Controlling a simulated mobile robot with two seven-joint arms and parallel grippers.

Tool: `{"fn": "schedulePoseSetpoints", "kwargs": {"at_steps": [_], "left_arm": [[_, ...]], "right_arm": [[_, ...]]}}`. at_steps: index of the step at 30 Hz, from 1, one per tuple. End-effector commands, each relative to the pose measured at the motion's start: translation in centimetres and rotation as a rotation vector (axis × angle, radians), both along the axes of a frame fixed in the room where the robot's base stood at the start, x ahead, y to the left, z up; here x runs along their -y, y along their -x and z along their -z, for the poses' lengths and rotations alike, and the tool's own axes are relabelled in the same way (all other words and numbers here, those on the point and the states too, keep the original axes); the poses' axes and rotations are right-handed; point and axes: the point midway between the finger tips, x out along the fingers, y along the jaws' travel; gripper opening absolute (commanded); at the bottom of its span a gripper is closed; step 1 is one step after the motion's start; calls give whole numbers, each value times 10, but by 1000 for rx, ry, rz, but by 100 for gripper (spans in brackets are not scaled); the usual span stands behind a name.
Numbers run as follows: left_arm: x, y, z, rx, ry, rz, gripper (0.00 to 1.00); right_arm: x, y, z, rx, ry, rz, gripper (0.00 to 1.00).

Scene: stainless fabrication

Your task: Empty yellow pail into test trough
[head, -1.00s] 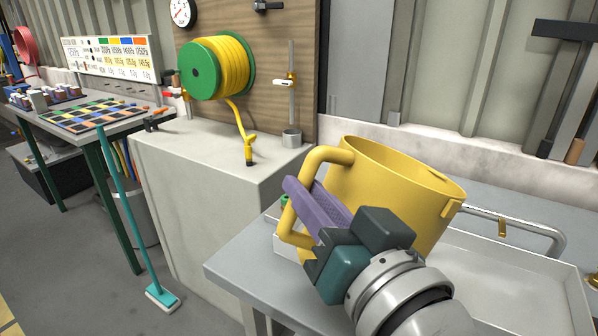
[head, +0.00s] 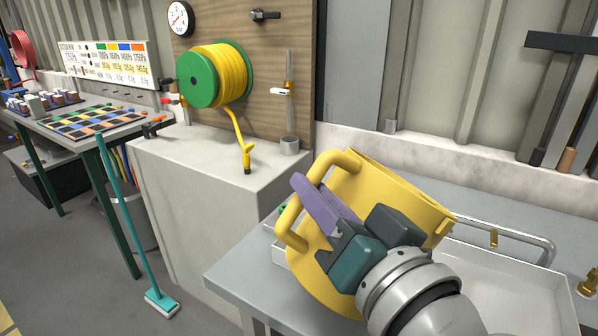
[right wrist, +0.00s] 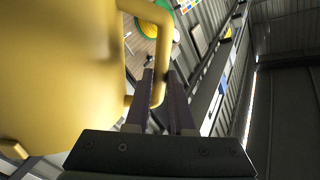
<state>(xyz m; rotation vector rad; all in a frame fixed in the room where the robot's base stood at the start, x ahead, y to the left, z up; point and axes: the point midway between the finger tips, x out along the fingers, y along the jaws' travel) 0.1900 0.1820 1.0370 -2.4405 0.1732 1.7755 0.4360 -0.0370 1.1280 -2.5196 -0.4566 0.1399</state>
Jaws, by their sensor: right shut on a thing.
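The yellow pail (head: 400,185) is held in the air by my right gripper (head: 312,200), whose purple fingers are shut on the pail's side handle. The pail is tilted, its rim facing up and to the right, away from me; I cannot see its contents. In the right wrist view the pail (right wrist: 60,70) fills the left side, and the gripper's fingers (right wrist: 160,85) are at the handle. The white test trough (head: 510,275) is on the grey bench, right of and partly behind the pail and my right arm. My left gripper is not in view.
A metal rail (head: 525,243) and a brass fitting (head: 588,284) are at the trough's far and right sides. A pale cabinet (head: 215,200) with a yellow hose reel (head: 222,75) above it is to the left. A teal broom (head: 130,220) leans farther left.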

Motion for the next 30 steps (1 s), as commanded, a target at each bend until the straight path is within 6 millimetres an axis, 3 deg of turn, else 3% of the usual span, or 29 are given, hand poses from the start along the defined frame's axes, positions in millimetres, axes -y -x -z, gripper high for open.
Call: {"fn": "schedulePoseSetpoints", "kwargs": {"at_steps": [30], "left_arm": [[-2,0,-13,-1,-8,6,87]], "right_arm": [[12,-5,-15,-49,-142,0,0]]}}
